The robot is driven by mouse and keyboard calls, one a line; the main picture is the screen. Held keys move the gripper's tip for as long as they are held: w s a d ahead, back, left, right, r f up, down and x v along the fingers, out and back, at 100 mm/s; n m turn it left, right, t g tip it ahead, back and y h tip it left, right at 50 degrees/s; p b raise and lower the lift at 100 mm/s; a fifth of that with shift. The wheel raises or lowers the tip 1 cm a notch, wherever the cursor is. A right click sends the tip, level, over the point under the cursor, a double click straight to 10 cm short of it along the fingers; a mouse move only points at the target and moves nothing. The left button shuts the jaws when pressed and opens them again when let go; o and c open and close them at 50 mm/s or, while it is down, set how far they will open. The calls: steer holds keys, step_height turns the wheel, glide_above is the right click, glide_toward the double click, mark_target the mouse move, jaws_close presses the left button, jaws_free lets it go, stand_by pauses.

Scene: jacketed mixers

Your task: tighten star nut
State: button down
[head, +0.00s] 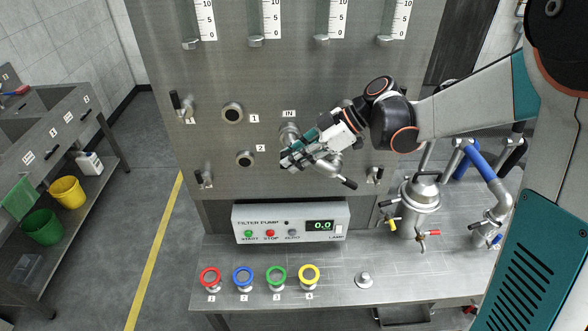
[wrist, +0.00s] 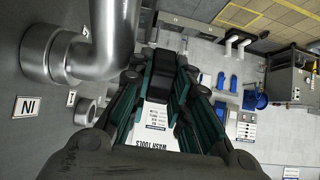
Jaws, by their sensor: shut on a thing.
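My gripper (head: 290,158) is at the steel panel, just below the port marked IN. Its green-sided fingers are closed on a dark piece (wrist: 163,68), which I take to be the star nut; its shape is mostly hidden by the fingers. In the wrist view the fingertips (wrist: 162,75) meet around it, right beside a thick bent steel pipe (wrist: 112,40). In the head view my gripper covers the nut and part of the pipework. A black-ended lever (head: 349,183) sticks out to the lower right of my gripper.
The filter pump box (head: 290,221) reads 0.0 below my gripper. Several coloured knobs (head: 243,276) stand along the bench front. A steel vessel (head: 419,195) with valves and pipes stands at the right. Ports 1 (head: 232,113) and 2 (head: 245,158) are left of my gripper.

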steer(key=y+b, duration=0.2)
steer(key=b, duration=0.1)
steer(key=f+y+b, duration=0.1)
steer(key=y+b, duration=0.1)
steer(key=b, duration=0.1)
steer(key=shift+d+f, duration=0.1)
steer(key=shift+d, duration=0.1)
steer(key=y+b, duration=0.3)
steer(key=b, duration=0.1)
steer(key=c, duration=1.5)
jaws_free()
steer(key=shift+s+r, duration=0.1)
steer(key=shift+r, duration=0.1)
steer(key=shift+r, duration=0.1)
